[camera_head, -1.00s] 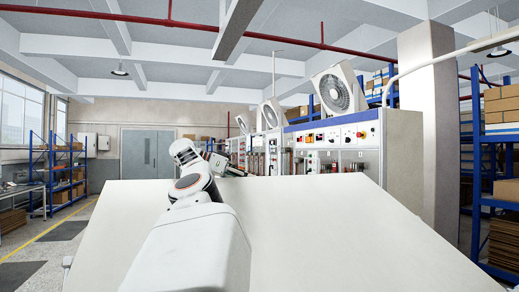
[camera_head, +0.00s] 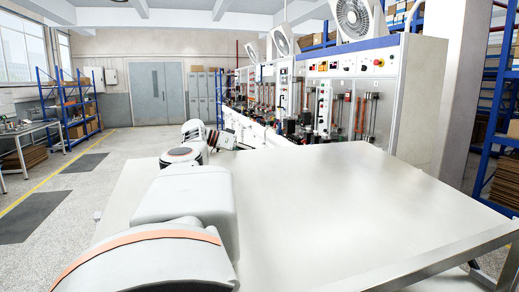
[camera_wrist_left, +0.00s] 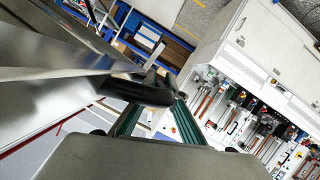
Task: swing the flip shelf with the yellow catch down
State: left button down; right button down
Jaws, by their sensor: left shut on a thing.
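A large pale panel (camera_head: 330,200), which looks like the flip shelf, spreads across the lower head view with a metal rail along its near right edge. I see no yellow catch on it. My left arm reaches over its left side. My left gripper (camera_head: 222,139) is small and partly hidden at the panel's far left. In the left wrist view the gripper (camera_wrist_left: 155,92) is shut at a shiny metal sheet (camera_wrist_left: 50,95), seemingly the shelf's edge; the exact contact is unclear. My right gripper is not in view.
A row of test cabinets (camera_head: 345,95) with switches and fans on top stands beyond the panel. Blue racks (camera_head: 72,105) stand at left and right. A bench (camera_head: 28,135) stands at far left. Open floor (camera_head: 120,160) lies left of the panel.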

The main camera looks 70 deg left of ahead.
pick_arm(q)
jog(key=shift+f, duration=0.2)
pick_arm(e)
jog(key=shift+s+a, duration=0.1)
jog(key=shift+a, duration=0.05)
pick_arm(q)
jog(key=c, duration=2.1)
grip_release()
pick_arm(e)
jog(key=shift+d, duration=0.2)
